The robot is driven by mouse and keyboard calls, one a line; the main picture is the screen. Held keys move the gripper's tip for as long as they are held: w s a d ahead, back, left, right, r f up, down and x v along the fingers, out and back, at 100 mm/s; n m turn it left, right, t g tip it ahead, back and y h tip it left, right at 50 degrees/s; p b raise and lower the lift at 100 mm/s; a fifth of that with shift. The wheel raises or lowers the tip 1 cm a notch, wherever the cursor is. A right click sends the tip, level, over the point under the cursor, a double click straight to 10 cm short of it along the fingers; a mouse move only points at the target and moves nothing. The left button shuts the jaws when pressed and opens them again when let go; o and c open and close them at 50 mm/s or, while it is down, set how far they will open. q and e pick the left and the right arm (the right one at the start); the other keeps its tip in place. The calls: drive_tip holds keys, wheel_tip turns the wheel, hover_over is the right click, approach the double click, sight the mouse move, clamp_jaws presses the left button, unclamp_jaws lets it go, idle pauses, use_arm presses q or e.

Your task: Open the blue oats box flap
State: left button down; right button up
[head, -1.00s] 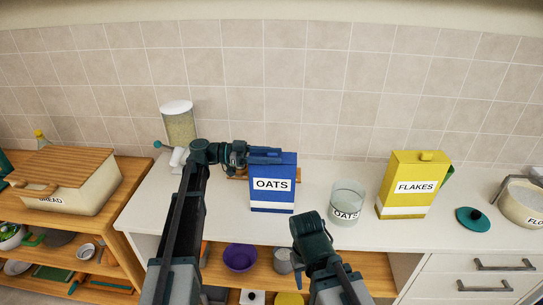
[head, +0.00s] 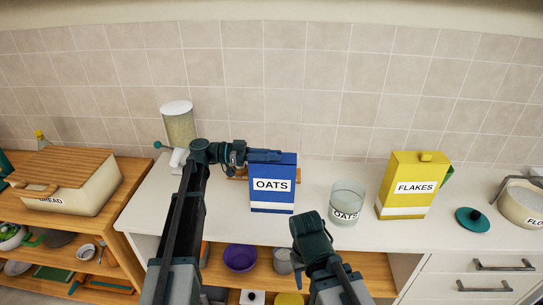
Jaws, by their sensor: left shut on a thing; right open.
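The blue oats box (head: 273,197) stands upright on the white counter, with a white OATS label on its front. My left gripper (head: 268,156) is at the top of the box, its fingers level along the upper edge. It is shut on the box's top flap, which the fingers mostly hide, so I cannot tell how far the flap is raised. My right gripper (head: 307,222) is low in front of the counter, below and to the right of the box, apart from it. It is open and empty.
A clear OATS jar (head: 347,203) stands right of the box. A yellow FLAKES box (head: 411,184), a teal lid (head: 472,219) and a pot (head: 523,203) are farther right. A dispenser (head: 179,128) stands behind my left arm. A BREAD box (head: 70,185) is at left.

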use_arm(q)
drive_tip(key=shift+w+r+n+p, duration=0.35)
drive_tip(key=shift+r+n+p, duration=0.15)
drive_tip(key=shift+n, duration=0.6)
drive_tip(key=n, duration=0.1)
drive_tip(key=w+n, duration=0.1)
drive_tip(key=shift+r+n+p, duration=0.35)
drive_tip(key=shift+r+n, duration=0.05)
drive_tip(key=n, duration=0.1)
drive_tip(key=w+n, duration=0.1)
drive_tip(key=n, duration=0.2)
drive_tip(key=shift+w+r+p, duration=0.4)
drive_tip(key=shift+w+f+n, duration=0.1)
drive_tip(key=shift+w+n, duration=0.4)
drive_tip(key=shift+n, duration=0.7)
drive_tip(key=shift+w+r+n, duration=0.1)
drive_tip(key=shift+w+n, duration=0.4)
drive_tip(key=shift+n, duration=0.7)
drive_tip(key=shift+w+f+n, duration=0.1)
drive_tip(key=shift+w+n, duration=0.4)
drive_tip(key=shift+n, duration=0.7)
drive_tip(key=c, duration=0.8)
unclamp_jaws()
